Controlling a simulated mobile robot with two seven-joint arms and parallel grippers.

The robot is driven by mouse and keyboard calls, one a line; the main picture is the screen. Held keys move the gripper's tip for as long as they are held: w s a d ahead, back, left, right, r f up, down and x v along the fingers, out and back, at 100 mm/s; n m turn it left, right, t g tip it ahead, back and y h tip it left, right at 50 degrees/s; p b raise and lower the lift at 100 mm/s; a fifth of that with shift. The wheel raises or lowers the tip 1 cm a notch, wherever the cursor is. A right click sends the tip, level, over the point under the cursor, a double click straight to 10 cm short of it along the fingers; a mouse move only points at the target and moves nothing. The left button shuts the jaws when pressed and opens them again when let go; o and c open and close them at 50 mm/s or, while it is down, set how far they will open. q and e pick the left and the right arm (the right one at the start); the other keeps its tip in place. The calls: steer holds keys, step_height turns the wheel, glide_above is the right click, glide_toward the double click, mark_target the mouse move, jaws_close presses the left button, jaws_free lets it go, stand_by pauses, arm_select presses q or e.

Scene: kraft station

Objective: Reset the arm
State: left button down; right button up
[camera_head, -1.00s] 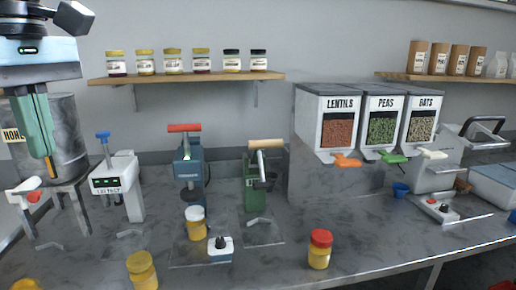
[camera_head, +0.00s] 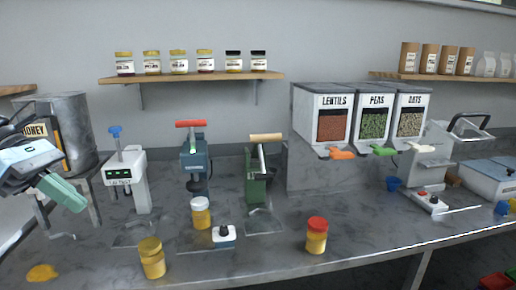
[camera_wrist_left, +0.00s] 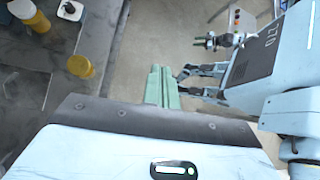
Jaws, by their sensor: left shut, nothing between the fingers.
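My left gripper (camera_head: 72,196) is at the left edge of the head view. Its pale green fingers are together and empty, pointing down and to the right, in front of the honey tank (camera_head: 70,130). The left wrist view also shows the closed fingers (camera_wrist_left: 160,86), apart from any object, above the floor beside the counter edge. A dark jointed part, which looks like my right gripper (camera_wrist_left: 222,41), shows small in that view; its jaws are too small to read.
The counter (camera_head: 330,215) carries a yellow-lidded jar (camera_head: 152,258), a white-lidded jar (camera_head: 201,213), a red-lidded jar (camera_head: 316,236) and a small switch box (camera_head: 224,236). A white device with a display (camera_head: 125,180), a blue press (camera_head: 194,160) and dispensers (camera_head: 333,125) stand behind.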

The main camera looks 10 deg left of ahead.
arm_select(q)
steer(key=s+a+f+n+t+y, duration=0.1)
steer(key=s+a+f+n+t, duration=0.15)
steer(key=f+n+t, duration=0.95)
steer(key=s+a+f+n+t+y, duration=0.1)
steer(key=a+f+n, duration=0.2)
steer(key=f+n, duration=1.8)
steer(key=s+d+f+n+g+y, duration=0.1)
steer(key=s+d+f+n+y, duration=0.15)
steer(key=f, duration=0.25)
steer(key=s+d+f+n+y, duration=0.1)
steer(key=s+d+f+n, duration=0.25)
steer(key=f, duration=0.25)
steer(key=s+d+f+n+g+y, duration=0.1)
steer(key=s+d+f+n, duration=0.1)
steer(key=s+f, duration=0.25)
steer(key=s+d+f+n+g, duration=0.2)
steer(key=s+d+f+n, duration=0.1)
steer(key=d, duration=0.3)
steer(key=s+d+f+n+g, duration=0.1)
steer(key=s+d+f+n, duration=0.2)
steer(key=s+d, duration=0.2)
steer(key=shift+d+f+n+g+p, duration=0.3)
steer(key=shift+d+f+g, duration=0.1)
steer(key=shift+d, duration=0.25)
